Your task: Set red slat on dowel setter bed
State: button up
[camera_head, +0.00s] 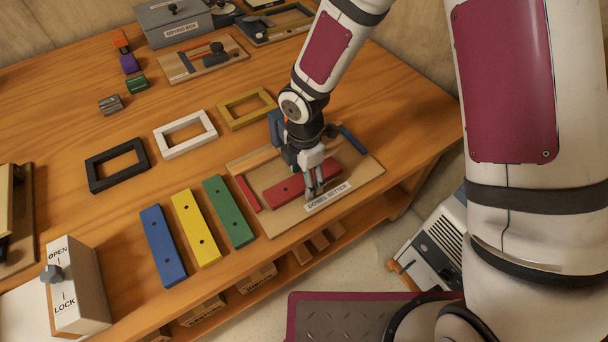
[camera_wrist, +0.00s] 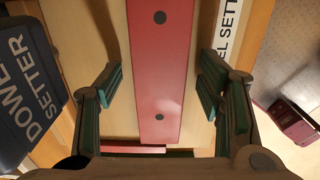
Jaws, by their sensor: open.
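The red slat (camera_head: 286,191) lies flat on the dowel setter bed (camera_head: 276,222), a wooden board labelled DOWEL SETTER. In the wrist view the red slat (camera_wrist: 160,70) shows two dark holes and runs between my fingers. My gripper (camera_head: 314,190) is over the slat's right part; in the wrist view my gripper (camera_wrist: 160,98) is open, with a gap between each finger and the slat. My gripper hides part of the slat in the head view. A thin red strip (camera_head: 248,193) lies at the bed's left side.
Blue (camera_head: 163,246), yellow (camera_head: 195,228) and green (camera_head: 229,211) slats lie left of the bed. Black (camera_head: 117,164), white (camera_head: 185,134) and yellow (camera_head: 247,107) frames lie behind them. An OPEN/LOCK box (camera_head: 76,285) stands at the front left. The table's front edge runs close by the bed.

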notch_tip(320, 180, up, 12)
jog(key=p, duration=0.2)
jog(key=shift+r, duration=0.1)
jog(key=s+d+r+m+t+h, duration=0.1)
jog(key=s+d+r+m, duration=0.2)
jog(key=d+r+m, duration=0.35)
jog(key=s+d+r+m+h, duration=0.1)
jog(key=s+d+r+m, duration=0.2)
jog(key=d+r+m, duration=0.35)
jog(key=s+d+r+m+y, duration=0.1)
jog(key=s+d+r+m, duration=0.2)
jog(key=s+m, duration=0.3)
jog(key=s+d+r+m+t+y, duration=0.1)
jog(key=s+d+r+m, duration=0.3)
jog(key=s, duration=0.6)
jog(key=shift+s+r+m+t, duration=0.25)
jog(key=shift+r+m+t, duration=0.1)
jog(key=shift+m, duration=0.65)
